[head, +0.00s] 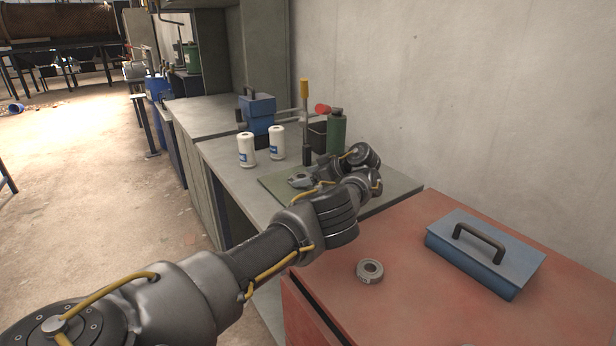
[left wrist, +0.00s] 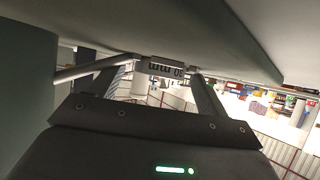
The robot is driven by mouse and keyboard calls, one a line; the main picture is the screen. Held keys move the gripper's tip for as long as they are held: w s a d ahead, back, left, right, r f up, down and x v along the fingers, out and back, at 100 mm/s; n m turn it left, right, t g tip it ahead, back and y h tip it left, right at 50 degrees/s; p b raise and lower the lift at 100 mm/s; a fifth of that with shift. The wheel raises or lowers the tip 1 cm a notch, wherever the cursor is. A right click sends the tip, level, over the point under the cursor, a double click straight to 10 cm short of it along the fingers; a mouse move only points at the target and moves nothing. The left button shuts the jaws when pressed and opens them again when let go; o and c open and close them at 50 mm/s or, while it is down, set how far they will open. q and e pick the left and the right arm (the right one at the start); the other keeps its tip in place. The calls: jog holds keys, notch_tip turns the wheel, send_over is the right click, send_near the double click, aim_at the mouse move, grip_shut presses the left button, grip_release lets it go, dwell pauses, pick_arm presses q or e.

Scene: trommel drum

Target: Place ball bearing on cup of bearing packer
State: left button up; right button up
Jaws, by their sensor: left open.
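The ball bearing (head: 370,271), a grey metal ring with a dark centre hole, lies flat on the red cabinet top near its left edge. My left arm reaches across from the lower left, and its end is over the green mat on the grey bench, beyond and apart from the bearing. In the left wrist view my left gripper (left wrist: 167,68) has its fingers spread, with no held object visible. A grey metal part (head: 300,179) sits on the mat, partly hidden by my arm; I cannot tell whether it is the bearing packer's cup. A yellow-handled post (head: 305,115) stands behind it.
A blue metal box with a handle (head: 482,253) stands on the red cabinet (head: 425,318). White canisters (head: 246,150), a blue container (head: 258,115) and a green bottle (head: 336,131) stand on the bench. The wall is close behind. The cabinet top around the bearing is clear.

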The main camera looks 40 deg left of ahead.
pick_arm(q)
jog(key=shift+r, duration=0.15)
jog(key=shift+w+d+r, duration=0.1)
jog(key=shift+d, duration=0.2)
jog(key=v, duration=0.5)
jog(key=b+v, duration=0.1)
jog(key=v, duration=0.5)
jog(key=shift+d+r, duration=0.1)
jog(key=shift+d, duration=0.15)
pick_arm(e)
jog(key=w+r, duration=0.1)
jog(key=w+a+r, duration=0.1)
jog(key=r, duration=0.1)
pick_arm(q)
jog(key=shift+a, duration=0.1)
